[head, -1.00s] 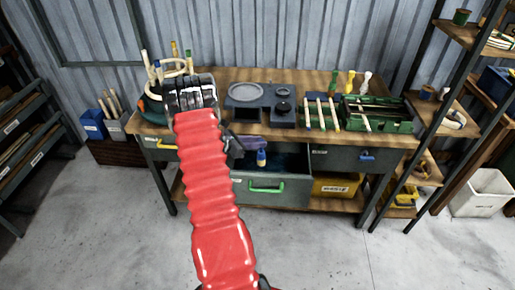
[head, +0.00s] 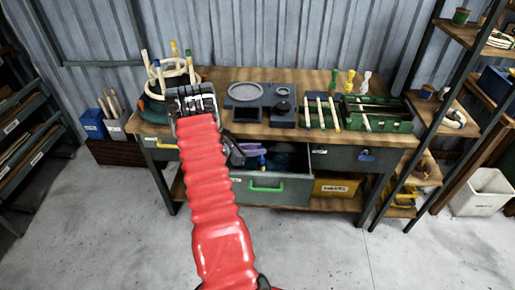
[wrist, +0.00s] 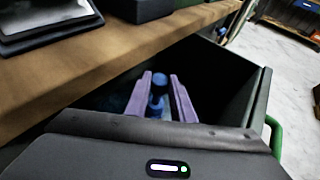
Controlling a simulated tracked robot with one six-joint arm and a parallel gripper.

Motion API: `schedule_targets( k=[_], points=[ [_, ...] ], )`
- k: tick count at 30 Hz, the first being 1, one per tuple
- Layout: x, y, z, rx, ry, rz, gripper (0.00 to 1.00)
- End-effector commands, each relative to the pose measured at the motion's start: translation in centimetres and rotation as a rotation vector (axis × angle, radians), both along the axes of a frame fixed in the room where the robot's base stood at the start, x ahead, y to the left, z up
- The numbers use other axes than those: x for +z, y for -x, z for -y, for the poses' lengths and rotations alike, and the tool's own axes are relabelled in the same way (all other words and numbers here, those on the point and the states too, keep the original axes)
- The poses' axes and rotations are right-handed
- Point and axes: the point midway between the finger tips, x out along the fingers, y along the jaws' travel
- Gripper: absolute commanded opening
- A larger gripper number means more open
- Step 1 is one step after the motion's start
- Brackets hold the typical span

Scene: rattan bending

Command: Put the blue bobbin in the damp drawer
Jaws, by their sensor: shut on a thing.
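The blue bobbin (wrist: 156,100) shows between the two purple fingers of my gripper (wrist: 163,98) in the wrist view. The gripper is shut on it. The grey drawer (head: 296,190) with a green handle stands open under the bench top. Its dark inside wall shows in the wrist view (wrist: 225,72). My gripper (head: 257,155) is at the drawer's left part, over or within its opening; its exact depth is unclear. In the head view the bobbin is mostly hidden. I cannot read the drawer's label.
The workbench top (head: 222,128) overhangs behind the drawer. A green tray (head: 395,122) and dark fixtures (head: 262,102) stand on it. A closed drawer (head: 340,158) is to the right. A yellow bin (head: 335,187) sits below. The floor in front is clear.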

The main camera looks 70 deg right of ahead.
Motion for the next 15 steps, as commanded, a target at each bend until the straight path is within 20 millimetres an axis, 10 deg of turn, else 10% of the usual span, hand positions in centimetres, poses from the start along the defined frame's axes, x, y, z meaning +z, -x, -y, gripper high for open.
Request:
schedule_targets(
  k=[8, 9, 15],
  points=[
    [-0.39, -0.02, 0.02, 0.0, 0.001, 0.0, 0.0],
    [-0.4, -0.02, 0.01, 0.0, 0.0, 0.0, 0.22],
    [-0.4, -0.02, 0.01, 0.0, 0.001, 0.001, 0.29]
  ],
)
